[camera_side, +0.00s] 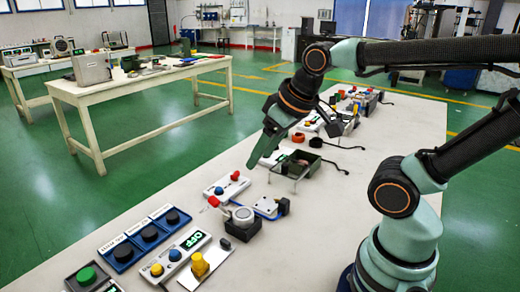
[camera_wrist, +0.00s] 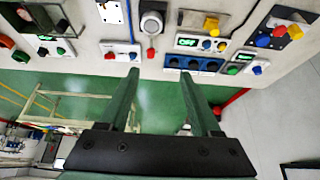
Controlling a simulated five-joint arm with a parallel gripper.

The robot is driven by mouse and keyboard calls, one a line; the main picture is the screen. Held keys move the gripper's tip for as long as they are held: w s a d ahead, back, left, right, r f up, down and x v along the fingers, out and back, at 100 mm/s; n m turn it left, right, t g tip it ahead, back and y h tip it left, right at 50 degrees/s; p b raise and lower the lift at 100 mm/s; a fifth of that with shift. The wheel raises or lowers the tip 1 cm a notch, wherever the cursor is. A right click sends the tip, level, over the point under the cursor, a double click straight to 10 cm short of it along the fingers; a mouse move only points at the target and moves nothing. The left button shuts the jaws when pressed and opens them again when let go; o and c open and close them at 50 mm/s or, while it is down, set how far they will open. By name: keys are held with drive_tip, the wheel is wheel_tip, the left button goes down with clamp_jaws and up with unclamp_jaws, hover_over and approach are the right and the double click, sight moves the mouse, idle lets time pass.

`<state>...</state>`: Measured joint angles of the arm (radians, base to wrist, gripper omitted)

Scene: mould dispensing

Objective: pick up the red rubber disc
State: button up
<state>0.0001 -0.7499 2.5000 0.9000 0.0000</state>
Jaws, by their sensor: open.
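A small red-orange, disc-like piece (camera_side: 298,137) lies on the table beyond the dark green tray in the side view; I cannot tell for sure that it is the rubber disc. A red round shape (camera_wrist: 7,42) at the left edge of the wrist view may be the same piece. My gripper (camera_side: 252,164) hangs over the table's left part in the side view, pointing down and apart from the red piece. In the wrist view my gripper (camera_wrist: 160,75) has its two green fingers spread, with nothing between them.
A dark green tray (camera_side: 277,162) stands close to my gripper. A white round device (camera_side: 243,216), a red-and-blue button box (camera_side: 227,187) and several coloured-button panels line the table (camera_side: 330,245) nearer the camera. The table's right side is mostly clear. Another table (camera_side: 140,92) stands behind.

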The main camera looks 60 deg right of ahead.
drive_tip(key=w+d+n+g+h, duration=0.1)
drive_tip(key=w+d+n+g, duration=0.1)
drive_tip(key=w+d+n, duration=0.5)
drive_tip(key=w+d+n+g, duration=0.1)
drive_tip(key=w+d, duration=0.4)
drive_tip(key=d, duration=0.7)
drive_tip(key=d+f+n+g, duration=0.2)
drive_tip(key=d+f+n, duration=0.3)
drive_tip(key=d, duration=0.7)
drive_tip(key=s+d+f+n+y, duration=0.1)
drive_tip(key=s+d+f+n, duration=0.25)
drive_tip(key=d+f, duration=0.5)
drive_tip(key=shift+g, duration=0.3)
drive_tip(key=f, duration=1)
drive_tip(key=shift+w+f, duration=0.25)
drive_tip(key=shift+f, duration=0.1)
clamp_jaws()
